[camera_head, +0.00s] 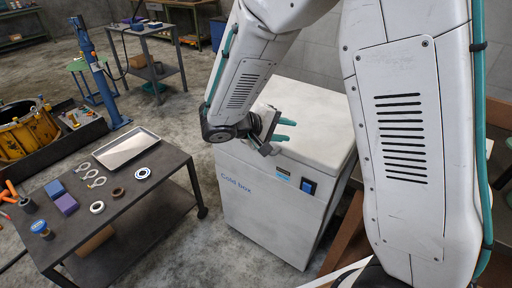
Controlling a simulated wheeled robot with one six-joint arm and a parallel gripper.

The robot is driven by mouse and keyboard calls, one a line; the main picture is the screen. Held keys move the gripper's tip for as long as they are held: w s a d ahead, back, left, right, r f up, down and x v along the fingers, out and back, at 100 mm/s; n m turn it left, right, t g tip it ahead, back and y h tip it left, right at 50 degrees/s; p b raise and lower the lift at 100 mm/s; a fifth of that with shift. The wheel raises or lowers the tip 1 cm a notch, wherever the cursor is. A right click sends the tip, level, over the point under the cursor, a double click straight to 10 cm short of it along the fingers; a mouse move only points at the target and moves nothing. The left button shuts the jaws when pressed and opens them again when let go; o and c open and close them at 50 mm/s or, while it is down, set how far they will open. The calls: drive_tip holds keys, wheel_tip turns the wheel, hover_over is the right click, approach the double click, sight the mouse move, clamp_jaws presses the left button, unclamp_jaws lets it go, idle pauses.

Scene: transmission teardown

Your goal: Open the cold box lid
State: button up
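The cold box (270,212) is a white cabinet with blue "Cold box" lettering, a small display and a dark blue switch on its front. Its pale lid (325,120) lies flat on top and looks closed. My gripper (287,130) is over the front part of the lid, with its two teal fingers apart and pointing right. Nothing shows between the fingers. I cannot tell whether they touch the lid. My arm hides the lid's left part and part of its back edge.
A dark wheeled table (115,210) at left holds a metal tray (125,147), rings and purple blocks (62,198). A yellow housing (28,135) stands behind it. A brown surface (347,240) is close to the box's right. Bare floor lies between table and box.

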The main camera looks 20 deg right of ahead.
drive_tip(key=w+a+f+n+t, duration=0.5)
drive_tip(key=w+a+f+t, duration=0.25)
drive_tip(key=a+f, duration=0.4)
drive_tip(key=x, duration=0.3)
drive_tip(key=f+x, duration=0.1)
drive_tip(key=x, duration=0.5)
drive_tip(key=shift+s+d+f, duration=0.1)
drive_tip(key=shift+d+f, duration=0.15)
drive_tip(key=shift+f, duration=0.2)
clamp_jaws()
